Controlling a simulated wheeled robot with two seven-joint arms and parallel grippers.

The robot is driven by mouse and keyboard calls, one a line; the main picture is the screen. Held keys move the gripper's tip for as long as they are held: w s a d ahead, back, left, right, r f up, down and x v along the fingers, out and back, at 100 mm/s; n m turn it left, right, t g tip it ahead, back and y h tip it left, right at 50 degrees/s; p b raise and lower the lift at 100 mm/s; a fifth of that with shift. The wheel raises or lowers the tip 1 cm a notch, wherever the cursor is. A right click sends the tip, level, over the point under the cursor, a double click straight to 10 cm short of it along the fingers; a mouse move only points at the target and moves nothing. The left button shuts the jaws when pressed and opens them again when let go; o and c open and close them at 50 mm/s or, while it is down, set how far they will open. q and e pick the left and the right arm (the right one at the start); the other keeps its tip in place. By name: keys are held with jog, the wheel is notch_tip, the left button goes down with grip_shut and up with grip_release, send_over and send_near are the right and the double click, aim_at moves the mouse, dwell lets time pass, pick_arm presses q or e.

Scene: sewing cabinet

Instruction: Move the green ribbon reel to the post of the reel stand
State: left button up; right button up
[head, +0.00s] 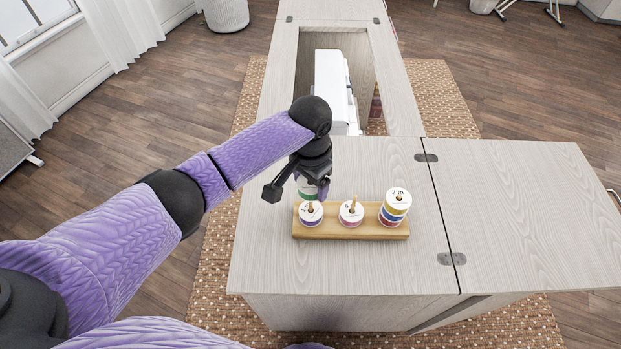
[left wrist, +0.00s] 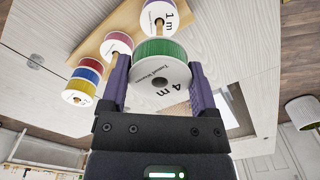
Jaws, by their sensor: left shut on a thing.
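The green ribbon reel (left wrist: 163,65), with a white face marked "4 m", is held between the two fingers of my left gripper (left wrist: 158,85). In the head view my left gripper (head: 311,184) is just behind the left end of the wooden reel stand (head: 352,231), and the green reel (head: 306,191) shows partly under it. The stand has three posts. The left post carries a purple-blue reel (head: 310,216), the middle a pink reel (head: 351,216), and the right a stack of yellow, blue and red reels (head: 394,210). The green reel appears raised above the cabinet top.
The stand sits on the pale wooden cabinet top (head: 270,245). A hinged leaf (head: 535,210) extends to the right. Behind, a white sewing machine (head: 333,85) stands in an opening. Tabletop left and in front of the stand is clear.

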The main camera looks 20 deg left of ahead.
pick_arm(q)
jog(key=shift+f, duration=0.45)
jog(key=shift+f, duration=0.1)
jog(key=shift+f+b, duration=0.65)
jog(key=shift+f, duration=0.8)
jog(key=o, duration=1.1)
notch_tip(320, 180, up, 10)
jog(key=p, duration=0.4)
jog(key=shift+f, duration=0.1)
